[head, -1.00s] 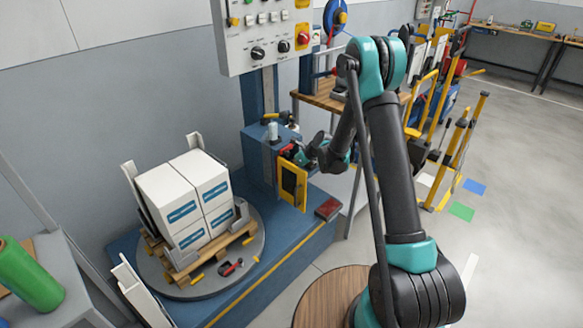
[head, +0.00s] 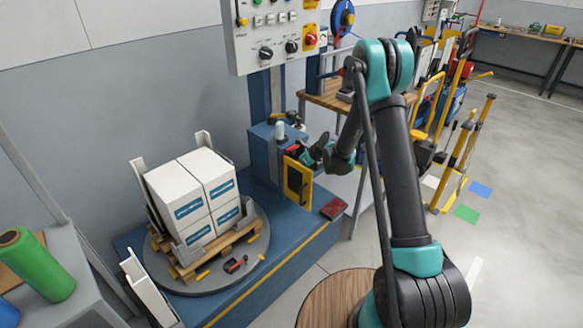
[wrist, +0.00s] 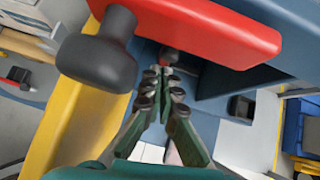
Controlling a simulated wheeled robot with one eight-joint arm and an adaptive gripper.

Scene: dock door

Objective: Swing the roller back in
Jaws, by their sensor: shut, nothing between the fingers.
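A yellow-framed swing part with a dark inside (head: 298,183) stands out from the blue machine carriage (head: 267,150). I take it for the roller's swing frame; the roller itself is not clear. In the wrist view its yellow side (wrist: 50,140) runs down the left. A red bar (wrist: 205,25) crosses the top, with a black knob (wrist: 100,52) at upper left. My gripper (wrist: 165,72) is shut and empty, its fingertips close below the red bar and right of the yellow side. Contact cannot be told.
White boxes (head: 190,195) stand on a pallet on the round turntable (head: 205,280). A control panel (head: 275,35) hangs above the carriage. A dark red block (head: 333,208) lies on the blue base. Open floor (head: 520,190) lies right.

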